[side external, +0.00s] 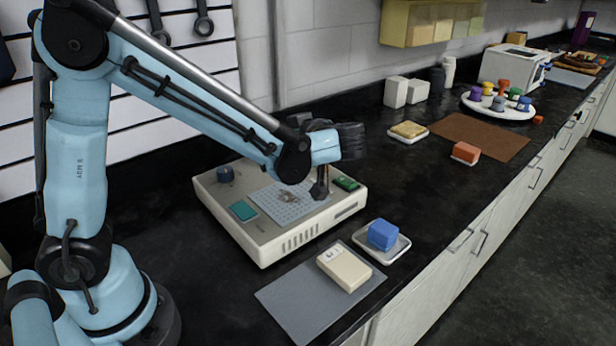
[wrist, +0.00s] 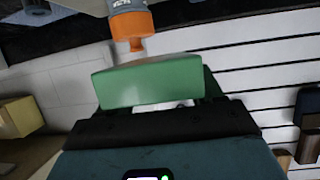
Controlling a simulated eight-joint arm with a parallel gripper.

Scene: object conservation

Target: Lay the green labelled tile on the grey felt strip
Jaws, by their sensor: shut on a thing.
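My gripper (side external: 320,192) reaches down over the cream machine at the middle of the side view. In the wrist view its black jaws are shut on a green block (wrist: 150,82), the green tile; no label shows on its visible faces. In the side view a dark green piece (side external: 346,183) shows at the machine's right corner, close beside the gripper; I cannot tell whether it is the held tile. The grey felt strip (side external: 297,308) seems to be the flat grey mat in front of the machine. A cream box (side external: 343,268) lies on it, leaving its left part bare.
The cream machine (side external: 285,243) carries a grid plate (side external: 278,208), a teal rectangle (side external: 243,210) and a dark knob (side external: 225,174). A blue block (side external: 382,234) sits on a white dish (side external: 396,250) right of the mat. An orange-tipped object (wrist: 131,25) shows beyond the tile.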

